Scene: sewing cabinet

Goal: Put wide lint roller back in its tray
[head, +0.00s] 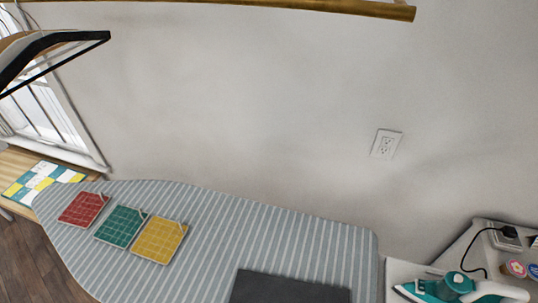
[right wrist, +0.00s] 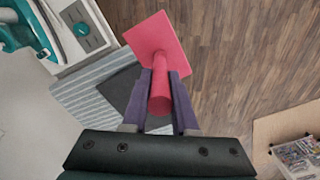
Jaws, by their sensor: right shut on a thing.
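In the right wrist view my right gripper (right wrist: 160,78) is shut on a pink-red tool with a flat square head (right wrist: 156,38) and a round handle (right wrist: 160,97). I take this tool to be the wide lint roller. It is held with the head pointing away from the gripper, above the floor beside the ironing board. In the head view a red (head: 84,209), a teal (head: 121,227) and a yellow (head: 159,240) gridded square lie in a row on the striped ironing board (head: 225,215). I cannot tell whether one is the roller's tray. My left gripper is not in view.
A dark grey mat (head: 290,287) lies on the board's near part. A teal iron (head: 460,287) stands on a white surface at the right. A patterned cloth (head: 42,181) lies at the far left. In the wrist view a box of small items (right wrist: 299,157) is at lower right.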

